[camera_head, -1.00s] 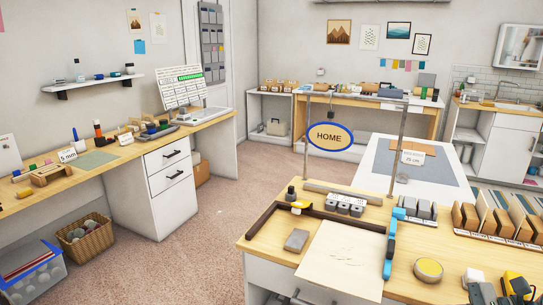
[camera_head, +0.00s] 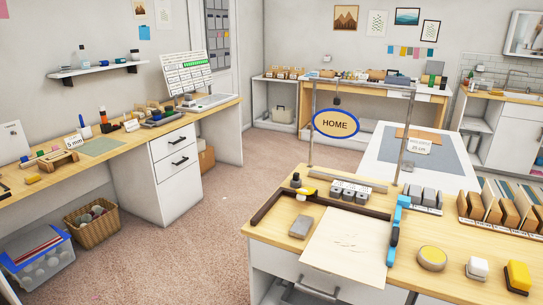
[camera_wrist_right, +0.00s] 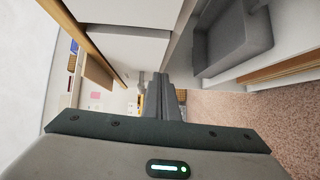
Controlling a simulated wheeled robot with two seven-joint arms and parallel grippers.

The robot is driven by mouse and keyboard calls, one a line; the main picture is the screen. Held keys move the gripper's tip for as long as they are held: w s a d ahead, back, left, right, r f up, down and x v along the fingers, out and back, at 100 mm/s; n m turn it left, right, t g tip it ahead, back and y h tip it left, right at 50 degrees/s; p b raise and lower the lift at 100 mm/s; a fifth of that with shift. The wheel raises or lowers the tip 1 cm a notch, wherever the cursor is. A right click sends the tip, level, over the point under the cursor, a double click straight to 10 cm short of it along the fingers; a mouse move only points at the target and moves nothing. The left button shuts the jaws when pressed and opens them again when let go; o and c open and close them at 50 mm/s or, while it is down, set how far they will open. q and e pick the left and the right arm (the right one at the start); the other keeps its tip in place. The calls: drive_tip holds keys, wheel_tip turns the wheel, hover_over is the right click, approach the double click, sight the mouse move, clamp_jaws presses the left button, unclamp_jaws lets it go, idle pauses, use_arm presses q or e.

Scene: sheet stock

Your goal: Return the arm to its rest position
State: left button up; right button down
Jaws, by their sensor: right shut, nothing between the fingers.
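My right gripper (camera_wrist_right: 168,75) shows in the right wrist view, with its dark fingers together and nothing between them. It points away from the camera past white cabinet faces and touches nothing that I can make out. Neither gripper shows in the head view. My left gripper is in no view.
Carpet (camera_head: 215,225) is clear to the left. A dark grey bin (camera_wrist_right: 235,45) shows near the gripper.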

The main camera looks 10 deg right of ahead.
drive_tip(key=s+a+f+m+g+h, duration=0.1)
drive_tip(key=s+a+f+m+h, duration=0.2)
drive_tip(key=f, duration=0.5)
drive_tip(key=s+a+f+m+g, duration=0.25)
drive_tip(key=f+m, duration=0.25)
drive_tip(key=f, duration=0.3)
drive_tip(key=s+a+f+m+g+h, duration=0.1)
drive_tip(key=s+a+f+m+h, duration=0.2)
drive_tip(key=f, duration=0.5)
drive_tip(key=s+a+f+m+g+y, duration=0.2)
drive_tip(key=s+a+f+m+g, duration=0.3)
drive_tip(key=s+a+f, duration=0.8)
drive_tip(key=s+a+m, duration=0.2)
drive_tip(key=shift+s+a+f+m, duration=0.25)
drive_tip(key=shift+f+m, duration=0.1)
drive_tip(key=shift+m, duration=0.05)
drive_tip(key=shift+d, duration=0.15)
